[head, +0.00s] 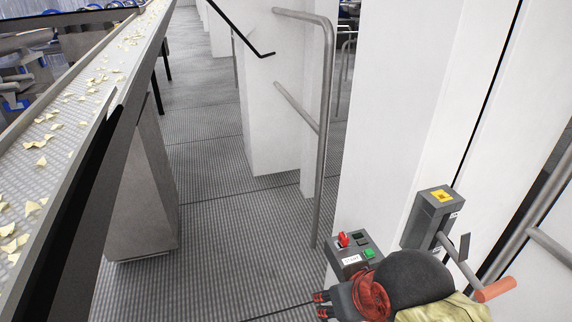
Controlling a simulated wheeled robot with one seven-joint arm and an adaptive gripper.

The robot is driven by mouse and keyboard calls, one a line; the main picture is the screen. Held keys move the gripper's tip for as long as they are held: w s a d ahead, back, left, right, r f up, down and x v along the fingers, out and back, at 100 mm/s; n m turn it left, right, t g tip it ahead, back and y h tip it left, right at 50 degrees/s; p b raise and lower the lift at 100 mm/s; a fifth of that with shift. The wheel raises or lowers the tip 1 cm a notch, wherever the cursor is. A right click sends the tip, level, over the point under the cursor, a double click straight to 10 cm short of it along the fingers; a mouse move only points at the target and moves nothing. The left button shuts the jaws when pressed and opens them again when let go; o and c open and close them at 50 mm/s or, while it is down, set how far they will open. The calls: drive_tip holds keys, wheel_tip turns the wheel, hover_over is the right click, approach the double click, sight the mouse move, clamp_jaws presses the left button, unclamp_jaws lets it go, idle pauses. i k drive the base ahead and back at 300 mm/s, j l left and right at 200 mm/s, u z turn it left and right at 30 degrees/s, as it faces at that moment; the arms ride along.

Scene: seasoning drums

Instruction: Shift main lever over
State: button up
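The main lever is a grey metal rod with an orange-red handle (496,289). It comes out of a dark grey switch box (434,210) with a yellow label, fixed on the white panel at right in the head view. The rod slants down and to the right. My gripper (321,305) is at the bottom, left of the lever and apart from it, with its fingers pointing left. Its two red-marked fingertips look spread apart with nothing between them. My arm's dark, rounded wrist covers the area just below the switch box.
A small control box (352,255) with a red knob (344,239) and a green button (369,253) sits just above my gripper. A grey rail (322,150) stands behind it. A conveyor with chips (75,110) runs along the left. The grated floor (215,235) between is clear.

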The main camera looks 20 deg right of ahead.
sight(483, 294)
drive_tip(key=z, duration=2.05)
drive_tip(key=l+u, duration=0.4)
drive_tip(key=l, duration=0.7)
drive_tip(key=k+j, duration=0.05)
